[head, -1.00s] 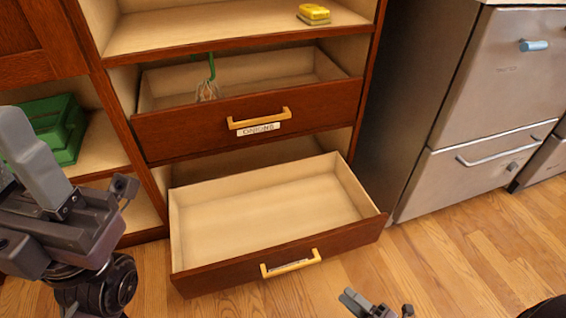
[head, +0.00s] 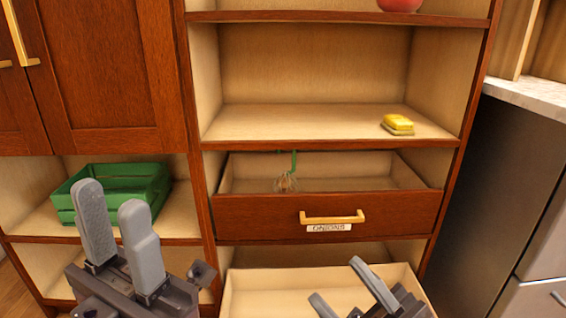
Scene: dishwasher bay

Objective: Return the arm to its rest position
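My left gripper (head: 118,226) is at the lower left, in front of the shelf with the green crate. Its two grey fingers point up and stand apart with a gap, with nothing between them. My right gripper (head: 342,284) is at the bottom, in front of the lower drawer. Its two fingers are spread apart and empty. Most of both arms is out of view.
A green crate (head: 150,186), a yellow sponge (head: 398,123) and a red round object (head: 400,4) are on shelves. A metal appliance (head: 500,190) stands right.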

